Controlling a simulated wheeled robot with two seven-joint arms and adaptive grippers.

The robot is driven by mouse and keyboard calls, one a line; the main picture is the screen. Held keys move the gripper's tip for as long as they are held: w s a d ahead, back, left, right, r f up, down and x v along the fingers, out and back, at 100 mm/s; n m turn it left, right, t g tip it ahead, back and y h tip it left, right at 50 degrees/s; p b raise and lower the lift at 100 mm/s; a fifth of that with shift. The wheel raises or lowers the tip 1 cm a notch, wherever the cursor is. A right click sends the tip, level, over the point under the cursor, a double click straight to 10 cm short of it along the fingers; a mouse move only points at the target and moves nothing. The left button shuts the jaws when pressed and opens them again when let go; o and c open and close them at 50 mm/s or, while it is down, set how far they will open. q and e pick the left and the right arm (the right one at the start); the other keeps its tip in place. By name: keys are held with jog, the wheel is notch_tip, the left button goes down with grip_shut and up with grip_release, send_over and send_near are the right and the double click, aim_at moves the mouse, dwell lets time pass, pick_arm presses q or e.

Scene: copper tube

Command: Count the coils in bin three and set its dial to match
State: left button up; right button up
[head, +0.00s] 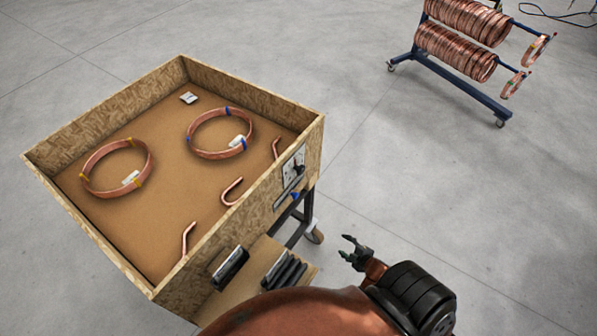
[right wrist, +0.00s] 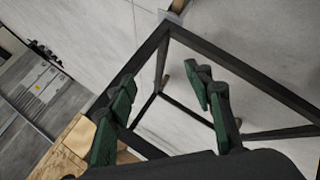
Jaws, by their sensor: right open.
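A chipboard bin (head: 108,239) stands at the left of the head view on a dark wheeled frame. Two copper coils lie apart on its floor: one with yellow bands (head: 118,168) at left, one with blue bands (head: 220,132) at the back. Each has a white tag. A dial (head: 293,168) with a dark pointer sits on a pale plate on the bin's right-hand outer wall; its marks are too small to read. No bin number is legible. My right gripper (head: 354,252) is open and empty, apart from the bin, low and right of the dial.
Three bent copper pieces (head: 232,191) lie along the bin's near wall, and a small white item (head: 188,98) at its back. The bin's dark frame (right wrist: 160,62) fills the right wrist view. A blue rack (head: 470,88) of copper coils stands far right. Open floor lies between.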

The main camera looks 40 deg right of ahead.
jog(key=w+d+r+n+t+b, duration=0.1)
jog(key=w+d+r+n+t, duration=0.2)
jog(key=w+r, duration=0.5)
jog(key=n+t+y+b, duration=0.3)
jog(key=n+t+y, duration=0.3)
jog(key=n, duration=0.9)
send_near(303, 170)
jog(key=w+g+y, duration=0.1)
jog(key=w, duration=0.2)
jog(key=x, duration=0.6)
jog(key=shift+w+a+r, duration=0.2)
jog(key=shift+w+r, duration=0.05)
jog(key=shift+w, duration=0.05)
jog(key=shift+w+a, duration=0.1)
jog(key=shift+w, duration=0.35)
pick_arm(q)
jog(key=f, duration=0.5)
jog(key=shift+w+d, duration=0.15)
jog(key=shift+w, duration=0.25)
